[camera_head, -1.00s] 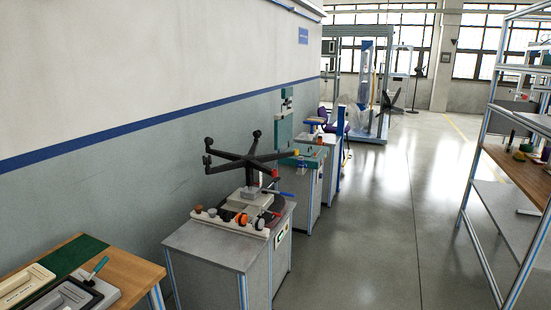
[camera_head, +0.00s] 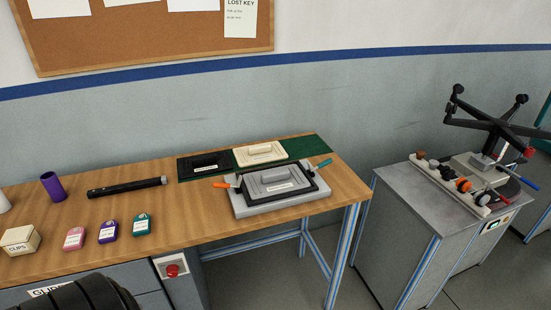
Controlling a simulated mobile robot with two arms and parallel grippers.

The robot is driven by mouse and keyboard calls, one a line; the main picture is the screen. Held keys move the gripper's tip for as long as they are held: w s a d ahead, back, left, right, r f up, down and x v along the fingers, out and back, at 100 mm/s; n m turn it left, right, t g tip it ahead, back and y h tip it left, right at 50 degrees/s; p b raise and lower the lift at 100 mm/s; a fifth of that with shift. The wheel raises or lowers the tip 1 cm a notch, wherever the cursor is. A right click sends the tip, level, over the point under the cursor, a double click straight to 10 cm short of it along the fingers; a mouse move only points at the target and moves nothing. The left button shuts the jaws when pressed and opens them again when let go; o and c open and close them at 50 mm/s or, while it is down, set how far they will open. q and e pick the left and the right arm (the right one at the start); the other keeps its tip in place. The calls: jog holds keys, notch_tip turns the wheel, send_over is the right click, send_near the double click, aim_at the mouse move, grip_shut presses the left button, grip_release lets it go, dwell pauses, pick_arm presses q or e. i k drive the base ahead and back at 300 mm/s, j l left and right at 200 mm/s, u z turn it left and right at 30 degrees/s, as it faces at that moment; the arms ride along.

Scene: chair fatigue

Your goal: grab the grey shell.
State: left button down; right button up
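The grey shell (camera_head: 278,180) lies in a black-rimmed frame on a light grey block (camera_head: 247,210) at the right part of the wooden table. It has a raised handle-like bar and a small label. An orange-handled tool (camera_head: 222,185) is at its left and a teal-handled tool (camera_head: 323,164) at its right. Behind it, a black shell (camera_head: 205,163) and a cream shell (camera_head: 259,152) lie on a dark green mat (camera_head: 318,144). Neither gripper is in view. A dark rounded shape at the bottom left may be part of my own body.
The wooden table (camera_head: 150,225) also holds a purple cup (camera_head: 52,187), a black bar (camera_head: 127,188), a clips box (camera_head: 20,240) and several small coloured containers. A red button (camera_head: 172,269) is on the front. A grey cabinet (camera_head: 405,225) with a star-shaped chair base (camera_head: 493,128) stands right, across a gap.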

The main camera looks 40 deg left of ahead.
aim_at(263, 184)
jog(key=u, duration=1.25)
